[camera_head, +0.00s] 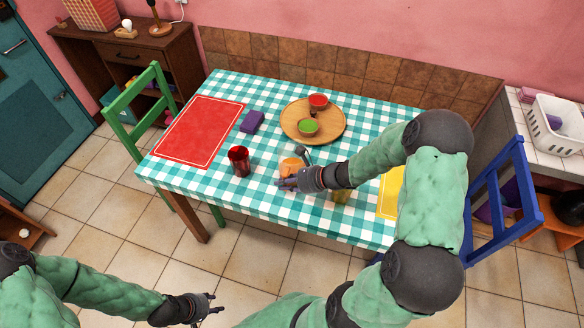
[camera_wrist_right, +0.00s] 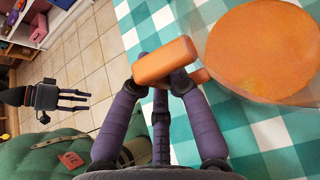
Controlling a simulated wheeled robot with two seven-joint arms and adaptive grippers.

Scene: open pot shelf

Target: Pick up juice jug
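The juice jug (camera_head: 291,165) stands on the table, with orange showing inside it. The wrist view shows its round orange top (camera_wrist_right: 268,50) at upper right and its orange handle (camera_wrist_right: 165,62) at centre. My right gripper (camera_head: 287,184) is at the near side of the jug. In the wrist view its purple fingers (camera_wrist_right: 162,88) lean in towards the handle, and the tips are partly hidden by it, so I cannot tell whether they grip. My left gripper (camera_head: 214,308) is off the table at the lower left, with its fingers spread and empty.
A red cup (camera_head: 239,161) stands left of the jug. Behind are a round wooden tray (camera_head: 333,134) with red and green bowls, and a purple block (camera_head: 252,121). A red mat (camera_head: 200,130) lies left; a yellow mat (camera_head: 391,194) lies right, partly behind my right arm.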

